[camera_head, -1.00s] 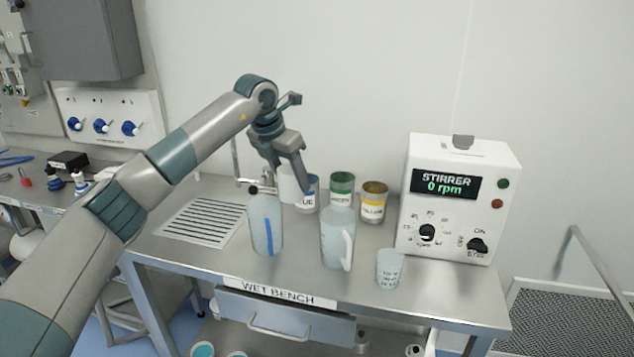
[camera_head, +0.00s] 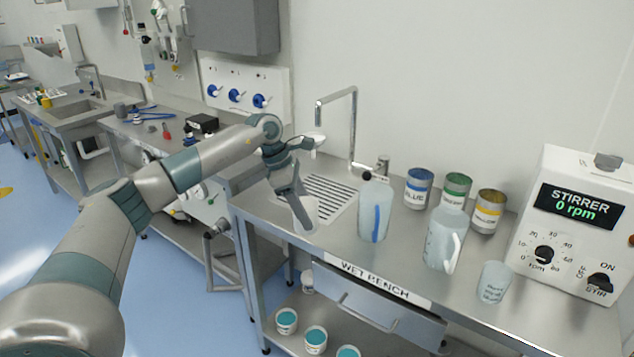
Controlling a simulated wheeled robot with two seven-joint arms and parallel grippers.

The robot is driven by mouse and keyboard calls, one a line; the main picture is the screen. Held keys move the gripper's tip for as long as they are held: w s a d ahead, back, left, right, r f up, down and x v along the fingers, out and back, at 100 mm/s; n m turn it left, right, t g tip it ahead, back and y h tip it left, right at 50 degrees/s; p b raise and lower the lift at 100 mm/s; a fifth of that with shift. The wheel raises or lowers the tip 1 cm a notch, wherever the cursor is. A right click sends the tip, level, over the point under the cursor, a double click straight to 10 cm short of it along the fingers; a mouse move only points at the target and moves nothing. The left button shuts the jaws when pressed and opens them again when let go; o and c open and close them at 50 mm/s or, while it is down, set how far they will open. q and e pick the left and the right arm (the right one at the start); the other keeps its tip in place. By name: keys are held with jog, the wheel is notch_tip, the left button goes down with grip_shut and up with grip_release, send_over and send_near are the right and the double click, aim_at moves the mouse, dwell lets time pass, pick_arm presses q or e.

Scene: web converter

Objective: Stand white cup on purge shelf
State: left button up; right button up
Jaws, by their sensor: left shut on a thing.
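My left gripper (camera_head: 295,200) points down over the left end of the wet bench, in front of the slotted drain plate. It is shut on the white cup (camera_head: 307,214), which shows partly behind and beside the fingers and looks about upright. I cannot tell whether the cup's base touches the bench edge or is clear of it. No shelf labelled as the purge shelf can be made out. My right gripper is not in view.
The wet bench (camera_head: 470,292) holds a blue-striped bottle (camera_head: 374,212), a handled jug (camera_head: 444,238), a small beaker (camera_head: 494,283), several paint tins (camera_head: 418,188) and a stirrer (camera_head: 580,215). A bent tap (camera_head: 353,130) stands behind. Another bench and open blue floor (camera_head: 60,215) lie left.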

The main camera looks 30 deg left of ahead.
pick_arm(q)
jog(key=s+d+f+m+g+y, duration=0.2)
jog(key=s+d+f+m, duration=0.6)
jog(key=s+d+m, duration=0.4)
jog(key=s+d+f+m+g+y, duration=0.2)
jog(key=s+d+f+m+g, duration=0.2)
jog(key=s+d+f+m, duration=0.5)
jog(key=s+d+m, duration=0.3)
jog(key=s, duration=0.1)
jog(key=shift+s+d+g, duration=0.15)
jog(key=shift+g, duration=0.25)
